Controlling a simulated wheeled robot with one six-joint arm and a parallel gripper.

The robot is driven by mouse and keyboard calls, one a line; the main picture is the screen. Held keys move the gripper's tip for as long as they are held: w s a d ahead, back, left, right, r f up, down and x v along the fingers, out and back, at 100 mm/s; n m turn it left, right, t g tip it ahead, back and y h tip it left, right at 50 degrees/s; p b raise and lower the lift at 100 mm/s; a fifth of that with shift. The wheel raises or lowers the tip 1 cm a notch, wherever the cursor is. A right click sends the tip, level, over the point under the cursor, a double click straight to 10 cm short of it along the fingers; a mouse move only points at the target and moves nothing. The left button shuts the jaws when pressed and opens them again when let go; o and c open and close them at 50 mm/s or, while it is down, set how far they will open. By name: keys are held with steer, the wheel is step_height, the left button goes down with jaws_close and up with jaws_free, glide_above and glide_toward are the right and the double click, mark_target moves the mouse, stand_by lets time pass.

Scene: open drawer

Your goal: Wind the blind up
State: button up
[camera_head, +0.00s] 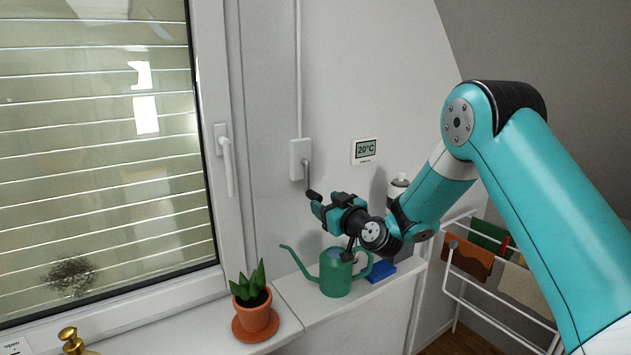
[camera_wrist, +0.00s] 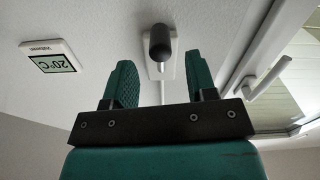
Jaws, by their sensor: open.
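The blind (camera_head: 100,130) has pale horizontal slats and hangs down over the window at the left. Its winder is a white box (camera_head: 298,160) on the wall right of the window, with a grey crank arm (camera_head: 308,176) ending in a black knob (camera_head: 313,195). My gripper (camera_head: 322,208) is open and empty, close to the knob. In the wrist view the knob (camera_wrist: 160,42) shows end-on in the gap between my two green fingers (camera_wrist: 160,78), a little beyond their tips. I cannot tell how deep it sits between them.
The window handle (camera_head: 227,160) and thermostat (camera_head: 364,151) flank the winder. Below on the sill are a potted plant (camera_head: 254,305), a green watering can (camera_head: 335,273) under my gripper, and a blue block (camera_head: 381,271). A drying rack (camera_head: 480,285) stands at the right.

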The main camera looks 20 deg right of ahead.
mark_target(320, 200)
steer(key=shift+p+x, duration=1.05)
steer(key=shift+x, duration=1.6)
jaws_close()
